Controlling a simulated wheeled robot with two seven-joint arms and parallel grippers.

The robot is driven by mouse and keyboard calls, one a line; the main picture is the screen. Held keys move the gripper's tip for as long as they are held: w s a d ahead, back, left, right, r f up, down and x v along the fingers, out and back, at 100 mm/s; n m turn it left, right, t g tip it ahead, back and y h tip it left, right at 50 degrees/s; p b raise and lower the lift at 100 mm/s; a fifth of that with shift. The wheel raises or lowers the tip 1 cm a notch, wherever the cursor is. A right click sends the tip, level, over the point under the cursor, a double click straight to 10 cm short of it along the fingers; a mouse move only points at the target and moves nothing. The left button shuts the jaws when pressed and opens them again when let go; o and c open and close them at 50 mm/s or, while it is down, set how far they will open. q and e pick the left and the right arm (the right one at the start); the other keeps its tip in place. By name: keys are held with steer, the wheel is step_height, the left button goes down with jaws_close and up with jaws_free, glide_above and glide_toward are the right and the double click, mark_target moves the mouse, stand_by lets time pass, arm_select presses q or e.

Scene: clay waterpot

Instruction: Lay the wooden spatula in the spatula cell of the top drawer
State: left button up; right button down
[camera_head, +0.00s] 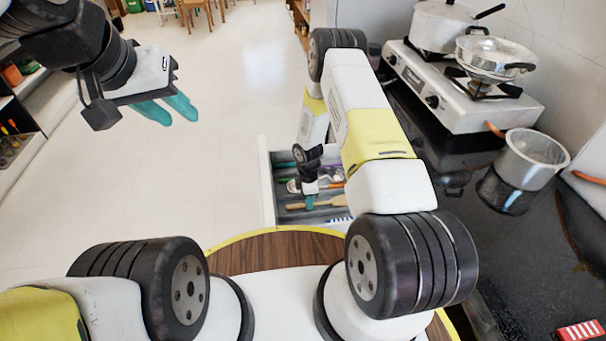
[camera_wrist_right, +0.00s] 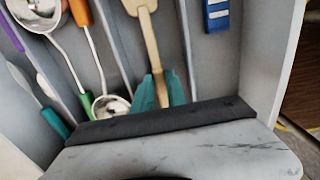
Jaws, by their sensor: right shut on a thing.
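The wooden spatula (camera_wrist_right: 151,45) is pale wood, and my right gripper (camera_wrist_right: 161,90) is shut on its handle, with a teal finger on each side. In the wrist view the spatula lies lengthwise between two dividers of the open top drawer (camera_wrist_right: 218,62). I cannot tell whether it touches the drawer floor. The head view also shows the drawer (camera_head: 267,185), with the spatula (camera_head: 332,201) and my right gripper (camera_head: 310,201) low inside it. My left gripper (camera_head: 180,118) is open and empty, high over the floor at the upper left.
The cell left of the spatula holds metal ladles (camera_wrist_right: 75,62) with coloured handles. A blue-and-white item (camera_wrist_right: 217,16) lies in the cell to the right. The dark counter (camera_head: 510,255) carries a stove (camera_head: 470,105) and a pot (camera_head: 530,165). Left of the drawer the floor is clear.

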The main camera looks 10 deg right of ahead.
stand_by(0.3)
steer(key=c, duration=1.3)
jaws_free()
steer(key=shift+o, duration=0.2)
steer(key=shift+r, duration=0.15)
step_height(320, 180, up, 8)
steer(key=shift+a+f, duration=0.15)
steer(key=shift+f, duration=0.05)
